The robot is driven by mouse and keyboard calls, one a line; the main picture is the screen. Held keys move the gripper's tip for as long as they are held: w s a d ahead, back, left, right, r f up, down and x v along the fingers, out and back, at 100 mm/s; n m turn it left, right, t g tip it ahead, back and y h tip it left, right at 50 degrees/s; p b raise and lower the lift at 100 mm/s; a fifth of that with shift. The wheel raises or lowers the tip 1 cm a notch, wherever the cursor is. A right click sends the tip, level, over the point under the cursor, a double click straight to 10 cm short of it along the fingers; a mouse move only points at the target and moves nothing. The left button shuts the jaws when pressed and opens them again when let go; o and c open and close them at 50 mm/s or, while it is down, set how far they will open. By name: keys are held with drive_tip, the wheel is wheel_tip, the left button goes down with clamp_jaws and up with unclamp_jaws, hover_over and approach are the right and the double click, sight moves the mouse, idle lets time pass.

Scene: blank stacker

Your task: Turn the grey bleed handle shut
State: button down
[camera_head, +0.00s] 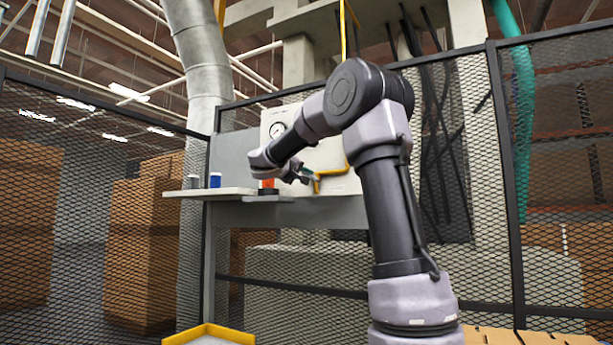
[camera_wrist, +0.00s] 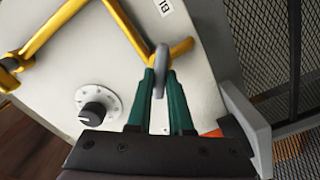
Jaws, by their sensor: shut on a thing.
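The grey bleed handle (camera_wrist: 160,58) shows in the wrist view as a narrow rounded lever beside the yellow pipe (camera_wrist: 125,25). My gripper (camera_wrist: 160,76) has its two green fingers closed on the handle, one on each side. Part of the handle shows between the fingers. In the head view my gripper (camera_head: 309,175) is at the panel beside the yellow pipe (camera_head: 317,183); the handle is too small to make out there.
A black knob (camera_wrist: 97,107) on a white dial sits on the pale panel near the fingers. A round gauge (camera_head: 277,130) is on the panel. A shelf (camera_head: 225,193) holds a blue can (camera_head: 215,180) and an orange item (camera_head: 267,184). Mesh fencing (camera_head: 555,130) stands to the right.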

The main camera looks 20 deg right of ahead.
drive_tip(key=shift+f+n, duration=0.15)
drive_tip(key=shift+n, duration=1.65)
drive_tip(key=shift+f+n, duration=0.1)
drive_tip(key=shift+n, duration=1.7)
drive_tip(key=c, duration=0.8)
unclamp_jaws()
drive_tip(key=v, duration=1)
drive_tip(key=shift+s+a, duration=0.25)
drive_tip(key=shift+a, duration=0.1)
